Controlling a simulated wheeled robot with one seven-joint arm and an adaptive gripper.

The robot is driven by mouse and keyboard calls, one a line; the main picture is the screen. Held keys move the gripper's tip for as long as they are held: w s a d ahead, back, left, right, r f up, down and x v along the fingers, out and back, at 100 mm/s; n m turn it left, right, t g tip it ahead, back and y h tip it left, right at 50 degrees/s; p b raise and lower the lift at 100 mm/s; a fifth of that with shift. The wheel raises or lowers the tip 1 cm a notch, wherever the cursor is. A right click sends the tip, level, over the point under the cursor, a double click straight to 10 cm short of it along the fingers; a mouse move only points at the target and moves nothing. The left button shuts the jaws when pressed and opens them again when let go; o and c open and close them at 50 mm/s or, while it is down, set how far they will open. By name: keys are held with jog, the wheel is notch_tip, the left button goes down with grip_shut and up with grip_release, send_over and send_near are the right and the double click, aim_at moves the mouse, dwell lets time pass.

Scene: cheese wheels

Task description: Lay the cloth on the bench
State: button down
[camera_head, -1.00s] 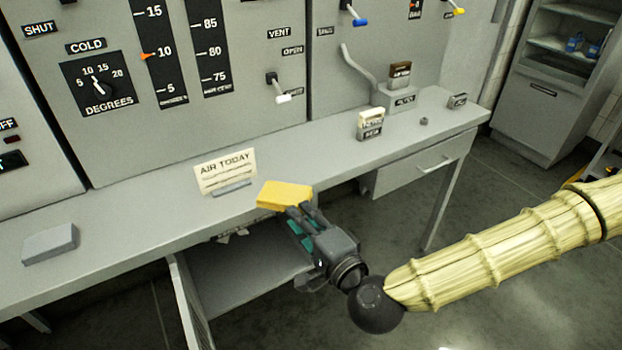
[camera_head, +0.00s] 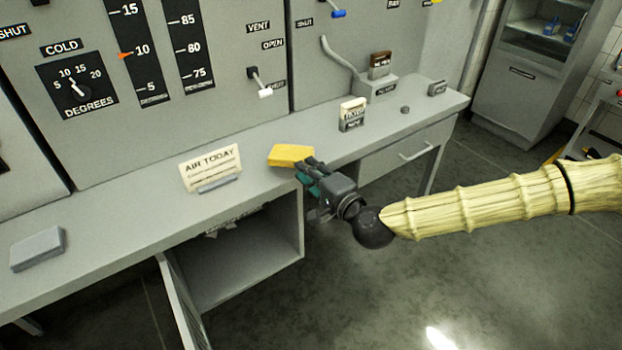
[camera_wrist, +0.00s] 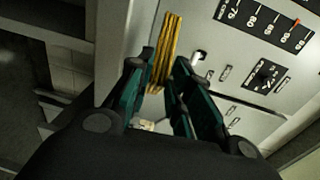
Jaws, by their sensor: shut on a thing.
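The yellow folded cloth (camera_head: 291,155) is held at the tips of my gripper (camera_head: 311,168), over the front part of the grey bench (camera_head: 120,228). From the head it cannot be told whether the cloth touches the bench top. In the wrist view the cloth (camera_wrist: 167,50) stands edge-on as a stack of thin layers between the two teal fingers of my gripper (camera_wrist: 158,85). The fingers are shut on it.
An "AIR TODAY" card (camera_head: 210,167) stands left of the cloth, and a grey block (camera_head: 37,248) lies at the far left. A small labelled block (camera_head: 352,114) stands to the right. Below, a cabinet door (camera_head: 183,305) hangs open. Bench top between card and grey block is clear.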

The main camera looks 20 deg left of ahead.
jog(key=shift+w+f+p, duration=0.2)
jog(key=shift+f, duration=0.7)
jog(key=shift+w+f+p, duration=0.2)
jog(key=shift+f, duration=0.65)
jog(key=c, duration=1.3)
grip_release()
jog(key=b+v, duration=0.2)
jog(key=v, duration=1)
